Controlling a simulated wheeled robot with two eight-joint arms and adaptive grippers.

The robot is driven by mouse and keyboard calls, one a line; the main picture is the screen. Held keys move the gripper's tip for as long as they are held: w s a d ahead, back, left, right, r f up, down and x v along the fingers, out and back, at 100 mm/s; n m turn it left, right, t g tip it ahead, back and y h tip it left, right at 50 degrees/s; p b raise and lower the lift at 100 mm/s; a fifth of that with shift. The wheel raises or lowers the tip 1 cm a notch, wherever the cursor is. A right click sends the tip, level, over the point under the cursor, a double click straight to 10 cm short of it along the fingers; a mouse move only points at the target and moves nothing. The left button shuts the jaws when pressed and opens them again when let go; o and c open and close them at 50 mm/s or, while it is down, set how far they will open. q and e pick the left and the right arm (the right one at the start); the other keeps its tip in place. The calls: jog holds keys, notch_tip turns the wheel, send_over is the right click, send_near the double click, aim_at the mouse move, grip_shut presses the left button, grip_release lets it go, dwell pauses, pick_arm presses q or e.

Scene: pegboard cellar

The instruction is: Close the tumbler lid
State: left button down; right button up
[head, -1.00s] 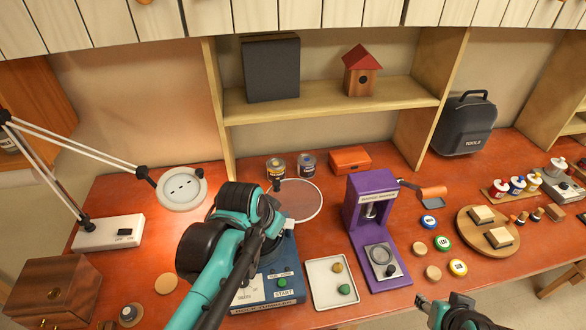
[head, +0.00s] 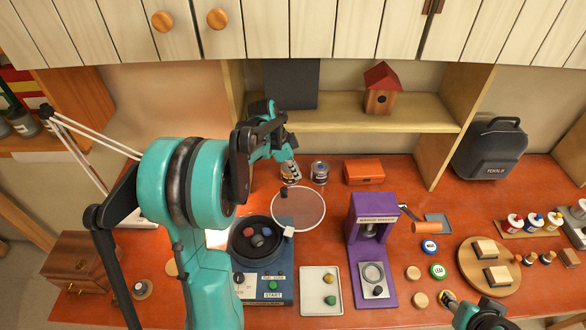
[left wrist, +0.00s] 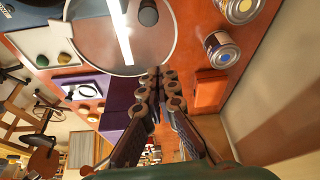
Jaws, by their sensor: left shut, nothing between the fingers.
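The tumbler (head: 283,290) has a blue base with dials and buttons, and a black drum (head: 234,258) holding several coloured stones. Its clear round lid (head: 305,212) stands open behind the drum, with a dark knob (head: 284,192) near its far left edge. A small white block (head: 288,232) shows between drum and lid. In the left wrist view the lid (left wrist: 98,40) fills the top. My left gripper (head: 288,148) is shut and empty, raised behind the lid; its fingers (left wrist: 162,76) look apart from the lid. My right gripper (head: 450,300) is low at right, its fingers partly hidden.
Two cans (head: 320,172) and an orange box (head: 364,171) stand behind the lid. A purple button maker (head: 358,240) and a white tray (head: 304,307) are right of the tumbler. A shelf (head: 350,124) with a birdhouse (head: 380,90) is behind.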

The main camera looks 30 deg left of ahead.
pick_arm(q)
send_over(294, 194)
jog(key=w+d, duration=0.2)
jog(key=f, duration=0.5)
jog(key=shift+s+f+b, duration=0.2)
jog(key=shift+f+b, duration=0.15)
jog(key=s+a, duration=0.2)
jog(key=shift+s+a, duration=0.1)
jog(key=shift+a, duration=0.2)
jog(key=shift+s+a, duration=0.25)
jog(key=shift+f, duration=0.1)
jog(key=shift+s+a, duration=0.1)
jog(key=shift+a, duration=0.05)
